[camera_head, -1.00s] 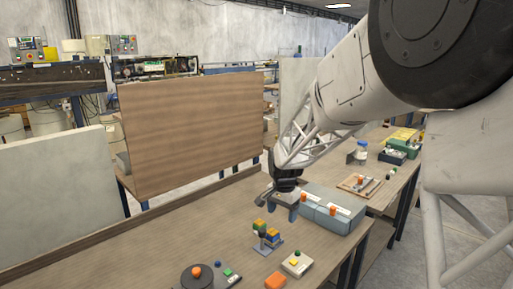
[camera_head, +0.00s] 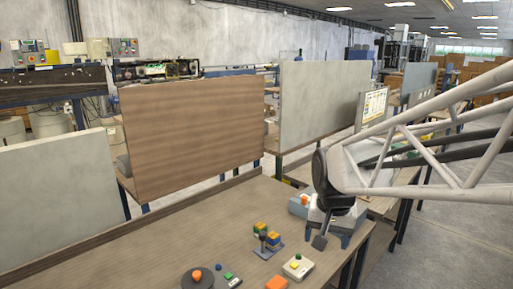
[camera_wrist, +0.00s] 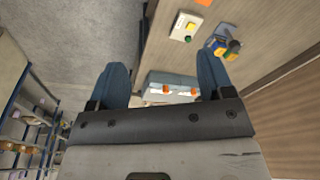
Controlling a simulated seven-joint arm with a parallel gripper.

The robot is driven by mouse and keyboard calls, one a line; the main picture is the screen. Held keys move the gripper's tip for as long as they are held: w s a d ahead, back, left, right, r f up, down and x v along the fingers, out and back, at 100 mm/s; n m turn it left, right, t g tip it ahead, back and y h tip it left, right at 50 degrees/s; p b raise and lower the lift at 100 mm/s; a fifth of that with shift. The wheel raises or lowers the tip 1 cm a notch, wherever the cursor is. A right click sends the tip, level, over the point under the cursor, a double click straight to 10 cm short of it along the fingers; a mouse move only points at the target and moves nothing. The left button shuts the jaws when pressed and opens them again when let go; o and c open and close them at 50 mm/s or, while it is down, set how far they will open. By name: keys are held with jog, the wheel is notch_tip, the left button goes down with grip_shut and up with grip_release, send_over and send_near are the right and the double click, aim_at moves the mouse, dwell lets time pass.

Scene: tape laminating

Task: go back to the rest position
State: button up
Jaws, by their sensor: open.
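My gripper (camera_head: 326,238) hangs above the right end of the wooden workbench (camera_head: 190,244), in front of a grey-blue machine with orange knobs (camera_head: 298,205). My arm covers much of that machine in the head view. In the wrist view my gripper (camera_wrist: 163,68) shows two blue-grey fingers spread wide apart with nothing between them. The machine (camera_wrist: 172,86) lies beyond the fingers in that view, clear of them.
A small stand with coloured blocks (camera_head: 267,236), a pale box with a yellow button (camera_head: 298,266), an orange block (camera_head: 276,283) and a round dark base with an orange knob (camera_head: 197,278) stand on the bench. Upright panels (camera_head: 195,135) line its back. The bench's left part is bare.

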jog(key=s+d+n, duration=0.2)
jog(key=s+n, duration=0.1)
jog(key=s, duration=1.4)
jog(key=shift+d+f+t, duration=0.35)
jog(key=shift+t, duration=0.05)
jog(key=shift+c, duration=0.3)
